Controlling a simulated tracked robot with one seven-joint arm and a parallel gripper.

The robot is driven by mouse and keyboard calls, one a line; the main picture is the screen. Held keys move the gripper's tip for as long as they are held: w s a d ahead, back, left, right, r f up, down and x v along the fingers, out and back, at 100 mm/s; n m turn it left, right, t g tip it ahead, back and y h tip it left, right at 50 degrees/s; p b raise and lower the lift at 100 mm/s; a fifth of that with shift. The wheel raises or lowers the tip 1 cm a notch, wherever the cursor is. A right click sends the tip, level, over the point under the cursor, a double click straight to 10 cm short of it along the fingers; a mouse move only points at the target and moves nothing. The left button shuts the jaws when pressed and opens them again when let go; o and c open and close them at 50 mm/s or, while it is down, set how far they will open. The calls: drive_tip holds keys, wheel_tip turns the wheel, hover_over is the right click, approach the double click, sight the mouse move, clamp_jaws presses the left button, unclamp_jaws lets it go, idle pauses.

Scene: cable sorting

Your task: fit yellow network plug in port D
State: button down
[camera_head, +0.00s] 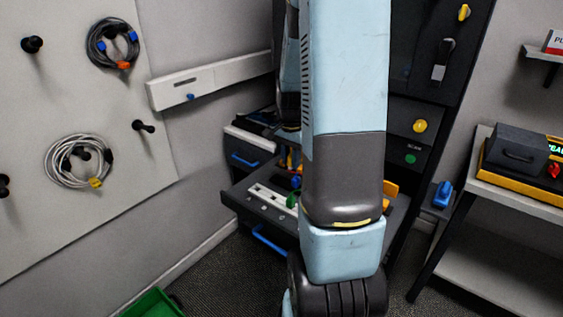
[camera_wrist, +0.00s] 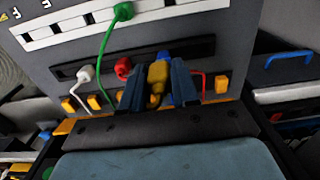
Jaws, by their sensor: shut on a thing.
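In the wrist view my gripper (camera_wrist: 157,84) is shut on the yellow plug (camera_wrist: 158,73), which sits between its two dark fingers. A blue plug (camera_wrist: 164,56) shows just behind the yellow one. A white port strip (camera_wrist: 60,27) runs across the top of the panel, apart from the yellow plug. A green plug (camera_wrist: 124,11) sits in that strip, its green cable hanging down. Letters show at the top left, but I cannot make out a D, so I cannot tell which port is D. In the head view my arm hides the gripper and the yellow plug.
A white plug (camera_wrist: 85,73) and a red plug (camera_wrist: 123,68) sit along a dark slot below the strip. Orange blocks (camera_wrist: 221,84) line the panel's lower edge. The head view shows coiled cables (camera_head: 80,162) on the left wall and a shelf unit (camera_head: 520,195) at right.

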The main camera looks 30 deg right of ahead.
drive_tip(key=s+r, duration=0.5)
drive_tip(key=r, duration=0.1)
drive_tip(key=shift+s+a, duration=0.15)
drive_tip(key=shift+s, duration=0.05)
idle(0.7)
drive_tip(key=shift+f, duration=0.1)
